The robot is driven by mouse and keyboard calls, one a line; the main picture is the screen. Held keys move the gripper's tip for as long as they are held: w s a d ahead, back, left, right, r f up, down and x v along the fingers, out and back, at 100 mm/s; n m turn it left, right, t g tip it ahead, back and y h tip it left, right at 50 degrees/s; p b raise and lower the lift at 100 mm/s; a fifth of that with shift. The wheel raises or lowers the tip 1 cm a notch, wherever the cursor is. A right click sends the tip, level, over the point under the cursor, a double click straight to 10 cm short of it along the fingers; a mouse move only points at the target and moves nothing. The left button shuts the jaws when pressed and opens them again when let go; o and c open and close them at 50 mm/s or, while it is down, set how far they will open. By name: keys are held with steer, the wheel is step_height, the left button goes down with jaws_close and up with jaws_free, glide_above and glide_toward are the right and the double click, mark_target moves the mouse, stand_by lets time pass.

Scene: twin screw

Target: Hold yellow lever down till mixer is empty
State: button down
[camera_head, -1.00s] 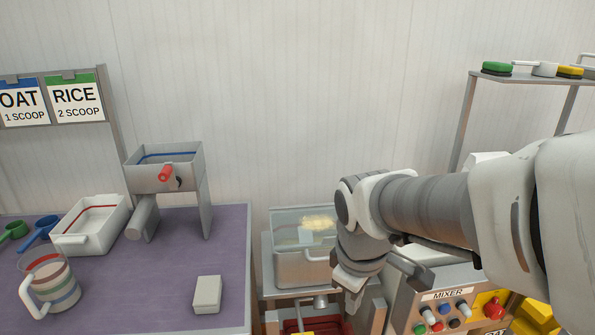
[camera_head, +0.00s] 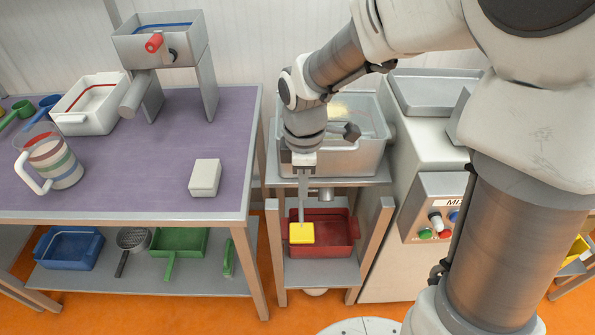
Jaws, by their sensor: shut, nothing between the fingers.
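The yellow lever (camera_head: 301,233) has a square yellow pad in front of the mixer, at the end of a thin grey bar. My gripper (camera_head: 302,166) is shut and empty, pointing down above and behind the pad in the picture. I cannot tell whether it touches the lever's bar. The mixer's metal tub (camera_head: 345,160) with a clear upper part stands behind my gripper. Pale yellowish contents show in it, partly hidden by my arm. A short spout is under the tub. A red tray (camera_head: 335,251) sits below on the lower shelf, partly behind the yellow pad.
The control panel (camera_head: 437,205) with coloured buttons is at the right, partly hidden by my arm. The purple-topped table (camera_head: 150,185) at the left holds a striped jug (camera_head: 57,162), a white box (camera_head: 204,177) and a dispenser (camera_head: 160,42). Orange floor is clear in front.

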mark_target(301, 231)
steer(key=shift+w+a+f, duration=0.1)
steer(key=shift+f, duration=0.1)
steer(key=shift+f, duration=0.15)
step_height(301, 231, down, 14)
steer(key=b, duration=0.5)
steer(key=shift+b, duration=0.35)
